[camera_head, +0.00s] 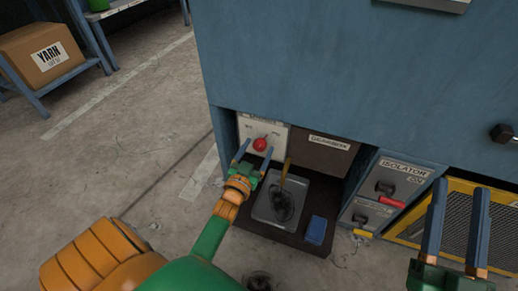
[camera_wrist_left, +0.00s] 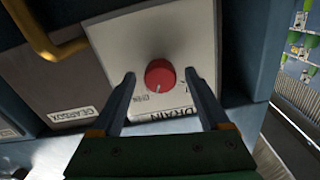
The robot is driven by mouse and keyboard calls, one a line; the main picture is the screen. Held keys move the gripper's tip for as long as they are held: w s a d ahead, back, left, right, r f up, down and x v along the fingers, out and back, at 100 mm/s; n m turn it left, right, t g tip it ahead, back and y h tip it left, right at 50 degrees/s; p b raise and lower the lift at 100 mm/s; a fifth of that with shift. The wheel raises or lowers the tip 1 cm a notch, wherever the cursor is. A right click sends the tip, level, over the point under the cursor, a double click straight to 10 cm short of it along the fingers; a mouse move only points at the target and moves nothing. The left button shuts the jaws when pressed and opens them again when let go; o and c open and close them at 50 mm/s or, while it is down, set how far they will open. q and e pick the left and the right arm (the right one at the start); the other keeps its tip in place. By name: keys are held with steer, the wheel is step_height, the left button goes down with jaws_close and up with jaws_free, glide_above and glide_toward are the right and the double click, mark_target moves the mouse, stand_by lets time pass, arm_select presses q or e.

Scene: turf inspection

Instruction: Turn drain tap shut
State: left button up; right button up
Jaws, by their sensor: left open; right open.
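The drain tap (camera_head: 260,144) is a red round knob on a pale panel (camera_head: 274,132) low in the blue machine. In the left wrist view the red knob (camera_wrist_left: 160,76) sits on the panel, marked DRAIN, between and just beyond my fingertips. My left gripper (camera_head: 254,155) is open with a finger to either side of the knob; it also shows in the left wrist view (camera_wrist_left: 159,82). I cannot tell whether either finger touches the knob.
A YARN carton (camera_head: 42,54) stands back left. Floor at left is clear.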

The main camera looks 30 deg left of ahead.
arm_select(q)
steer(key=shift+w+a, duration=0.15)
steer(key=shift+w, duration=0.5)
arm_select(e)
steer(key=s+r+t, duration=0.1)
steer(key=s+r+t+y, duration=0.1)
steer(key=r, duration=0.1)
steer(key=shift+s+r+n, duration=0.1)
steer(key=shift+s+n, duration=0.05)
steer(key=shift+n, duration=0.15)
arm_select(q)
steer(key=shift+c, duration=0.2)
